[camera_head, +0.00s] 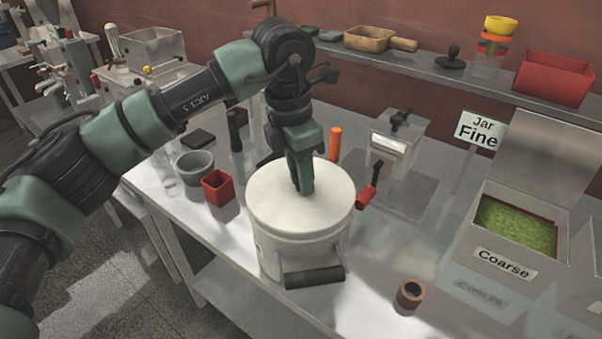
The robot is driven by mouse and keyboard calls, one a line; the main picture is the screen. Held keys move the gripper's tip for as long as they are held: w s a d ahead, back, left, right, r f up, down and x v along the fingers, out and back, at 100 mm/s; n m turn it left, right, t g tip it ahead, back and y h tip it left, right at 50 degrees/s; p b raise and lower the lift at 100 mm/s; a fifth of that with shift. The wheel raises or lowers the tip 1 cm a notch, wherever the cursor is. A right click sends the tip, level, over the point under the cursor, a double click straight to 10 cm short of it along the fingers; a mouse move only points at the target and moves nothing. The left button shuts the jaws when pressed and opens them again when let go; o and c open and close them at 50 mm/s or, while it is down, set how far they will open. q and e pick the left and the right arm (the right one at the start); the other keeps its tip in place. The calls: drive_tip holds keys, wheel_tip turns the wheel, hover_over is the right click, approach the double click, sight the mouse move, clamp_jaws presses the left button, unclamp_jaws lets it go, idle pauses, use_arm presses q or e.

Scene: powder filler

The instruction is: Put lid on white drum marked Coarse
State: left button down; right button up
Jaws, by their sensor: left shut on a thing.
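A white drum (302,255) with a dark bail handle stands on the metal table in the middle. A round white lid (275,205) covers the drum's top and looks level. I cannot tell whether it is fully seated. My left gripper (304,188) points down at the middle of the lid and is shut on it; its fingertips hide the part that they grip. No marking shows on the visible side of the drum. A "Coarse" label (503,263) is on the front of an open bin (467,250) of green granules at right. My right gripper is out of view.
Left of the drum are a red cup (218,188) and a grey bowl (195,167). Behind are an orange cylinder (335,143) and a small white box (398,140). A red-handled tool (368,190) lies right of the drum. A brown ring (410,293) stands at front right.

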use_arm(q)
drive_tip(key=c, duration=1)
unclamp_jaws()
drive_tip(key=shift+c, duration=0.2)
drive_tip(key=shift+r, duration=0.15)
